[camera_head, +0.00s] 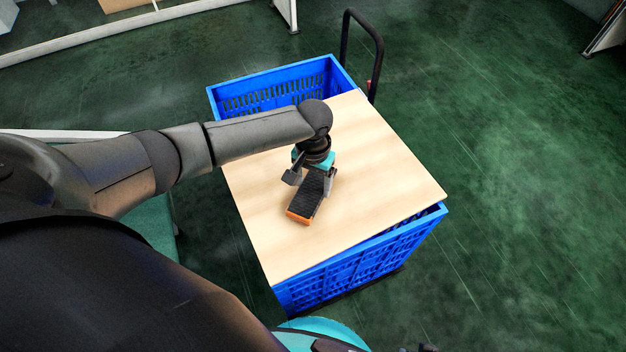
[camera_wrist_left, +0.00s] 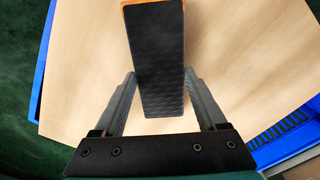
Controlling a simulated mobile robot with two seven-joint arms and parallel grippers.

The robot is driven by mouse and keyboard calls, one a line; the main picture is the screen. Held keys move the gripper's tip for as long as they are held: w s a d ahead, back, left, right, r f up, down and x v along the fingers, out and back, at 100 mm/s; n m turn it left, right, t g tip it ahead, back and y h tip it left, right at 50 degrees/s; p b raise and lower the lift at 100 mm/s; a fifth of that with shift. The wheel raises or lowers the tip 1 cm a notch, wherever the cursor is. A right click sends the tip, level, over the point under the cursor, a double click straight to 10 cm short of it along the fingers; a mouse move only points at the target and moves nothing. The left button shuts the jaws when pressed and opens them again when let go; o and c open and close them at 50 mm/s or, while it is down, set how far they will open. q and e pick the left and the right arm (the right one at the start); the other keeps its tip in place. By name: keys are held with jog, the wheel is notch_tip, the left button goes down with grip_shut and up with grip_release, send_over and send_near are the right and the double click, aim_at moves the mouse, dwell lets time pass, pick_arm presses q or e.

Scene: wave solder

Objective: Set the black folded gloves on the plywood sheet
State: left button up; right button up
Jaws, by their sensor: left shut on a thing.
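The black folded gloves (camera_head: 311,191) have a dark ribbed top and an orange end. My left gripper (camera_head: 312,181) is shut on them, a finger on each side, over the middle of the plywood sheet (camera_head: 375,165). In the left wrist view the gloves (camera_wrist_left: 158,60) lie between the two fingers of the gripper (camera_wrist_left: 160,85), with the pale plywood (camera_wrist_left: 240,60) beneath. I cannot tell whether the gloves touch the sheet or are just above it. My right gripper is not in view.
The sheet lies across a blue crate (camera_head: 350,272), whose far part (camera_head: 270,88) is uncovered. A black handle (camera_head: 378,50) stands behind it. The sheet around the gloves is bare. Green floor (camera_head: 520,180) is open to the right.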

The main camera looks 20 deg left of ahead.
pick_arm(q)
jog(key=shift+f, duration=0.45)
dwell(0.5)
jog(key=o, duration=1.3)
